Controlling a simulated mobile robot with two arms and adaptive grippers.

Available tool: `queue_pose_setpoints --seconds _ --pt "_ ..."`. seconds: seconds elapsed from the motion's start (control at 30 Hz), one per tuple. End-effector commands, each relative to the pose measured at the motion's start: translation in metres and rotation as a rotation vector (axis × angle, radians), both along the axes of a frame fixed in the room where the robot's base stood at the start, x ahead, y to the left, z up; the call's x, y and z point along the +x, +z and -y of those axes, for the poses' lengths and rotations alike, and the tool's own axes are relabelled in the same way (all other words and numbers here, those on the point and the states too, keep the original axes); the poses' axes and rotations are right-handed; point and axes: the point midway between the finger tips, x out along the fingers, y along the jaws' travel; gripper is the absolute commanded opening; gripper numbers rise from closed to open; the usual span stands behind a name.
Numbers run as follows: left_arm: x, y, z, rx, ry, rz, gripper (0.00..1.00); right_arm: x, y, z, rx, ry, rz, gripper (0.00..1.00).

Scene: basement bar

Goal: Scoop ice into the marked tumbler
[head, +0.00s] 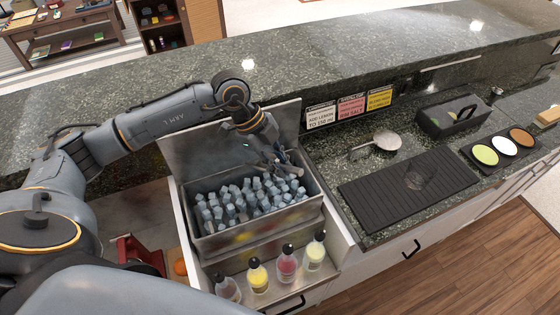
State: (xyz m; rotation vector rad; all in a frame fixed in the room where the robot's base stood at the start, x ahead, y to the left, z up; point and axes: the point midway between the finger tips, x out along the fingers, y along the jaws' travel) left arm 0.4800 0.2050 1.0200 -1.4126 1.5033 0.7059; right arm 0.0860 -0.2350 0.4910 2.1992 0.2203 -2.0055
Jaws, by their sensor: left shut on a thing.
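The ice bin (205,241) is an open metal box holding many pale blue-grey ice pieces (240,205). Its metal lid (190,150) stands raised behind it. My left gripper (284,163) is over the far right part of the bin, low above the ice and in front of the lid. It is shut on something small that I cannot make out. A clear glass tumbler (420,176) stands on the black ribbed mat (372,200) to the right; I cannot see a mark on it. A metal utensil with a round head (387,140) lies behind the mat. My right gripper is out of view.
Several capped bottles (287,264) stand in a rack at the bin's front. Small signs (350,107) lean at the counter's back. A dark caddy (453,116) and a tray with coloured discs (484,154) are to the right. Raised stone ledge (330,65) runs behind.

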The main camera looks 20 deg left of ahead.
Motion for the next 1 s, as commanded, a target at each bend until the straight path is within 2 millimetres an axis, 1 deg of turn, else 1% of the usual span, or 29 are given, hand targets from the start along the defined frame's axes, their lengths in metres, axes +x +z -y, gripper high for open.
queue_pose_setpoints --seconds 0.03,0.27,0.9,1.0 --pt "0.0 -0.012 0.0 0.0 0.0 0.0 0.0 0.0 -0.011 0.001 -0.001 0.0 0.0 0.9" --pt "0.0 -0.04 0.0 -0.001 -0.001 0.0 0.0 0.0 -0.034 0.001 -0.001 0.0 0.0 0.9" --pt "-0.001 -0.115 0.001 -0.001 -0.001 -0.002 0.0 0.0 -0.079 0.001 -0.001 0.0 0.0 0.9" --pt "0.0 -0.124 0.001 0.0 -0.001 -0.002 0.0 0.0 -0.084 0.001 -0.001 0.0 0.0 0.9"
